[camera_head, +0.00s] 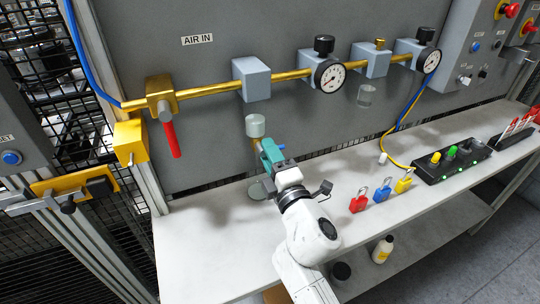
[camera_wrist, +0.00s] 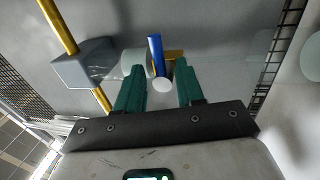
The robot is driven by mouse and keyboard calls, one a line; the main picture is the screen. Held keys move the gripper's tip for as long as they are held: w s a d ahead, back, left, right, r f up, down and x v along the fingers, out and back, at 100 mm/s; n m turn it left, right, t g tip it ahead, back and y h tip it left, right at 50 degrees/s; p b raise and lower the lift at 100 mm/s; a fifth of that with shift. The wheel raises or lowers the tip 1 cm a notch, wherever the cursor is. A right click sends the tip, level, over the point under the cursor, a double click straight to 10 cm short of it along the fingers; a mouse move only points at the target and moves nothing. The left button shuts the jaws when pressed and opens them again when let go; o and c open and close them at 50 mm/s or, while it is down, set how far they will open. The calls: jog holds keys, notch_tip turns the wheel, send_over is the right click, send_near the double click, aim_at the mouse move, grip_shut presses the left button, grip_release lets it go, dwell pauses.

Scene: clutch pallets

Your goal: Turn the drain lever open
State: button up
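The drain lever is a blue handle (camera_wrist: 155,48) with a pale round end, on a small brass fitting (camera_wrist: 173,57) in the wrist view. A small blue part of the lever (camera_head: 282,147) shows beside my gripper in the head view. My gripper (camera_head: 267,151) has teal fingers and is just below the clear filter bowl (camera_head: 255,127). In the wrist view my gripper (camera_wrist: 158,70) has its fingers apart, with the lever between them in the picture and visible gaps on both sides. I cannot tell how deep the lever sits between the fingers. My gripper mostly hides the fitting in the head view.
A brass pipe (camera_head: 205,90) crosses the grey panel, with a red-handled valve (camera_head: 170,138) at left and gauges (camera_head: 329,75) at right. A glass jar (camera_head: 259,190) stands on the bench behind my gripper. Padlocks (camera_head: 382,190) and a button box (camera_head: 452,162) are at right.

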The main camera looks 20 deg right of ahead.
jog(key=shift+f, duration=0.1)
jog(key=s+f+b, duration=0.2)
jog(key=s, duration=0.8)
jog(key=shift+s, duration=0.3)
jog(key=shift+f, duration=0.1)
